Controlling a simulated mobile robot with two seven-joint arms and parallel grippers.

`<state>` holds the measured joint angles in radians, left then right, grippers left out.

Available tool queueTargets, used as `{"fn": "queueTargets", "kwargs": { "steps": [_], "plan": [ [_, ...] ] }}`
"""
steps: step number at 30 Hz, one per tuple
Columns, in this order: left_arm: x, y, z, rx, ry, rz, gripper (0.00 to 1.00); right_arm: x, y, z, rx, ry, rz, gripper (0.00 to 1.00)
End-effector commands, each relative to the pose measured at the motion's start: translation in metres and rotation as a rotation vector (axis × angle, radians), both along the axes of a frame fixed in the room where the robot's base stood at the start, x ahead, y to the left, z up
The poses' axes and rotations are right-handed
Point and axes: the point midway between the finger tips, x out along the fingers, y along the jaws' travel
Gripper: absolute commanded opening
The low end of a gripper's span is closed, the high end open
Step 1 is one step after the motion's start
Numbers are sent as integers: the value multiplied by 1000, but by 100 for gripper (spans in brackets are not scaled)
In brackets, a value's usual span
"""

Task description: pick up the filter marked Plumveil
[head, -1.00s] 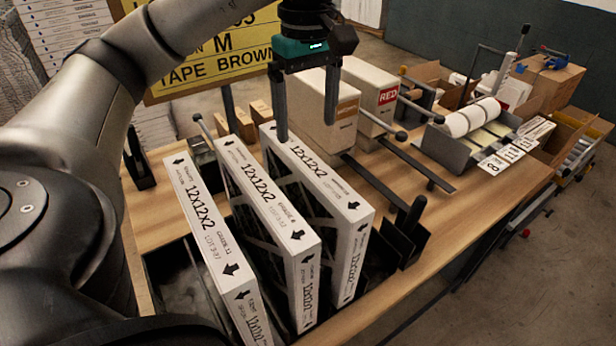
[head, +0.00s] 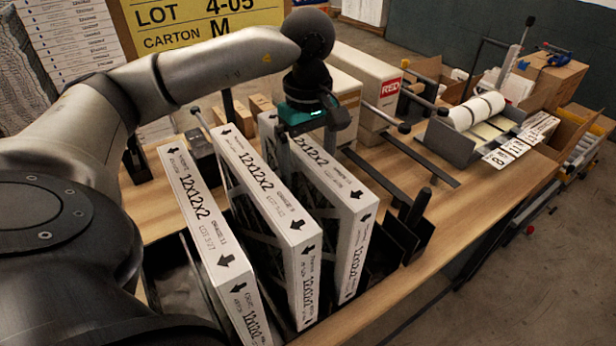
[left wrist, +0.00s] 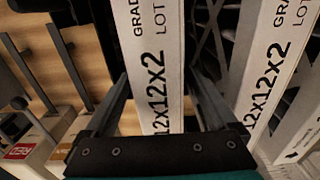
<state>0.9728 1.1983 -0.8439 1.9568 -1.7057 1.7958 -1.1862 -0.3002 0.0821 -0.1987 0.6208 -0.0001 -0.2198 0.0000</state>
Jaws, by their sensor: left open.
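Three white boxed filters stand on edge in a dark rack: a left one (head: 210,235), a middle one (head: 265,185) and a right one (head: 335,180). Each is marked 12x12x2 with black arrows. The small name print is too small to read, so I cannot tell which is Plumveil. My left gripper (head: 307,140) is open, pointing down, with its fingers on either side of the right filter's top edge. In the left wrist view, that filter's top (left wrist: 155,60) lies between the open fingers (left wrist: 160,100), and the middle filter (left wrist: 265,75) stands beside it. My right gripper is not in view.
Cartons, one marked RED (head: 390,86), stand behind the rack. Dark metal rails (head: 410,160) and black uprights (head: 408,225) are to its right. A roll holder (head: 465,130) and number cards are farther right. Bare wooden tabletop (head: 465,205) lies at the right front.

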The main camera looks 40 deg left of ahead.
Motion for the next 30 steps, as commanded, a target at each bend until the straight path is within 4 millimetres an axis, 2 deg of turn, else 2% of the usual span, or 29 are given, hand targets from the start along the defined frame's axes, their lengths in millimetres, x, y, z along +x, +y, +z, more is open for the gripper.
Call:
{"fn": "queueTargets", "kwargs": {
  "steps": [3,6,15,30],
  "plan": [
    [0,1,-19,0,5,0,91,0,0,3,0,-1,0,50],
    [1,1,-30,1,2,0,91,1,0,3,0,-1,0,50],
    [1,0,-35,0,0,0,90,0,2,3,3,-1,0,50],
    [1,0,-34,0,0,0,34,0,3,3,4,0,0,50]
  ]
}}
